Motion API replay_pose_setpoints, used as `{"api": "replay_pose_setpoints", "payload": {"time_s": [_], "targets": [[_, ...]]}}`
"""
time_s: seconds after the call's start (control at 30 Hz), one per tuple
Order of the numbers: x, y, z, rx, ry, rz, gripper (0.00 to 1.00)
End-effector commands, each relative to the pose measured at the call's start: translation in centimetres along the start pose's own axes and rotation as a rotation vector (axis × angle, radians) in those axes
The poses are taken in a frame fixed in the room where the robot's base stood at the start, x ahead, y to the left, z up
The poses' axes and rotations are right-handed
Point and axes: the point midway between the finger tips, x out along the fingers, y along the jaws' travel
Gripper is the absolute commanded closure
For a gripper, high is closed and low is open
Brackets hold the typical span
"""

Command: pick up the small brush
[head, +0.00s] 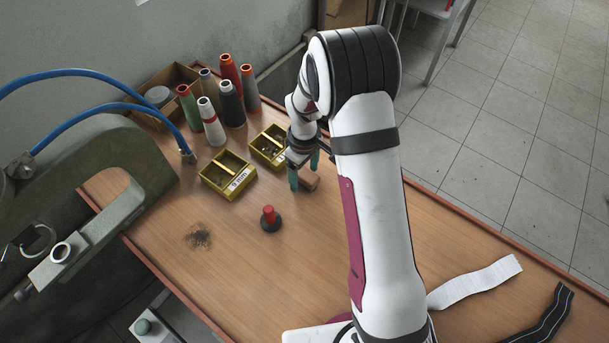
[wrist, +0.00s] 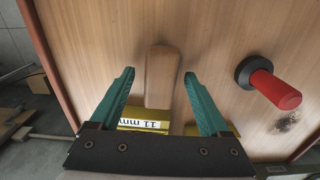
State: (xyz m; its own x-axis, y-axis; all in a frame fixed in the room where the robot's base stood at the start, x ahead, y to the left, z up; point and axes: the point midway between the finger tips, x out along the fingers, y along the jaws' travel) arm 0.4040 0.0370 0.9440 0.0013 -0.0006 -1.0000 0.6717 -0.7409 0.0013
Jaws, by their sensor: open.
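The small brush appears to be the wooden block with rounded ends (head: 309,183) on the bench, right of the yellow bins. In the wrist view the wooden block (wrist: 161,78) lies lengthwise between the fingers, with visible gaps on both sides. Its bristles do not show. My gripper (head: 304,172) is open over it, pointing down; in the wrist view my gripper (wrist: 159,74) has its two teal fingers apart on either side of the block. I cannot tell how far above the bench the fingertips are.
Two yellow bins (head: 211,184) (head: 258,154) stand close left of the gripper; one shows an "11 mm" label (wrist: 140,124). A red-handled tool with a black base (head: 270,218) stands nearby. Several thread cones (head: 231,105) stand behind. The front bench is mostly clear, with a dark debris patch (head: 198,237).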

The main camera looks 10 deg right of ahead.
Motion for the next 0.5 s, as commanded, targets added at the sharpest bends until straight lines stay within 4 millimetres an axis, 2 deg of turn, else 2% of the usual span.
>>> {"api": "replay_pose_setpoints", "payload": {"time_s": [0.1,0.5], "targets": [[-0.06,0.01,-0.02,0.0,0.0,0.0,0.2],[-0.1,0.01,-0.02,-0.001,0.0,0.0,0.92]]}}
